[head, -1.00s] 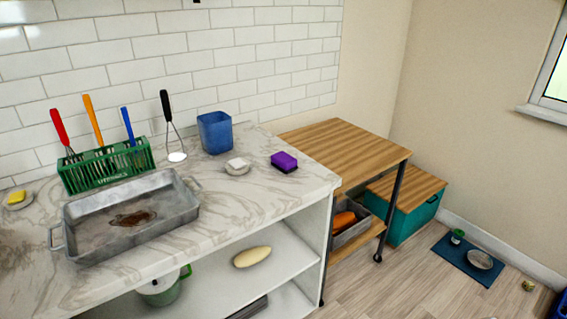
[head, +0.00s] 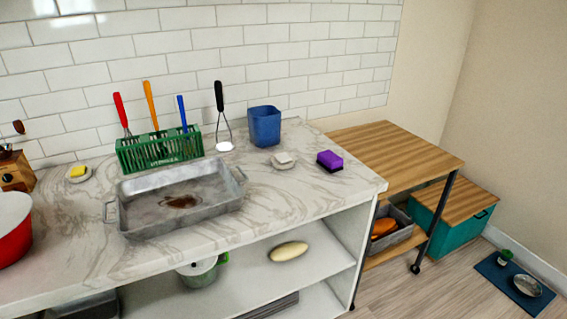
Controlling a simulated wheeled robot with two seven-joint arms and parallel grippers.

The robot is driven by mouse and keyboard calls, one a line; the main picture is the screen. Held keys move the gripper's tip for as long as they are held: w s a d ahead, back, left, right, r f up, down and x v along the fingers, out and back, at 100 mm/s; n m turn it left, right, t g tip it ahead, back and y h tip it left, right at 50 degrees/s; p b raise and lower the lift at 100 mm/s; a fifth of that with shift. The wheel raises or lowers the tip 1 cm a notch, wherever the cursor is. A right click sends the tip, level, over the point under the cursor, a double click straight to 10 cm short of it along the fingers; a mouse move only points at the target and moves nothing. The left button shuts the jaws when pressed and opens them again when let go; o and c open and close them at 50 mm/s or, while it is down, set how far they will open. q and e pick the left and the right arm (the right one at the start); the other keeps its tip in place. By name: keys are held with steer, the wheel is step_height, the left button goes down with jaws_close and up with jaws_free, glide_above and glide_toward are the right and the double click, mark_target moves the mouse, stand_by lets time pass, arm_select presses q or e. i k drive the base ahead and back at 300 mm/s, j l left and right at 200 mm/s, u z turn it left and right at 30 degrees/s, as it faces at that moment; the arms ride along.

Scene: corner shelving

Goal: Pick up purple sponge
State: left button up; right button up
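The purple sponge (head: 330,160) lies on the right part of the marble counter (head: 310,196), near its right end. It has a dark lower layer. A small dish with a white piece (head: 284,160) sits just left of it, apart from it. Neither of my grippers shows in the head view, so their state is hidden.
A blue container (head: 264,126) stands behind the dish. A green utensil basket (head: 160,150) and a metal roasting pan (head: 180,202) stand further left, and a red pot (head: 12,228) at the left edge. The counter in front of the sponge is clear. A wooden cart (head: 395,155) stands to the right.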

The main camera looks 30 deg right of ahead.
mark_target(332, 162)
steer(key=i+l+z, duration=0.1)
steer(key=i+l, duration=0.25)
steer(key=i+l+z, duration=0.1)
steer(key=i+l, duration=0.25)
steer(key=l, duration=0.2)
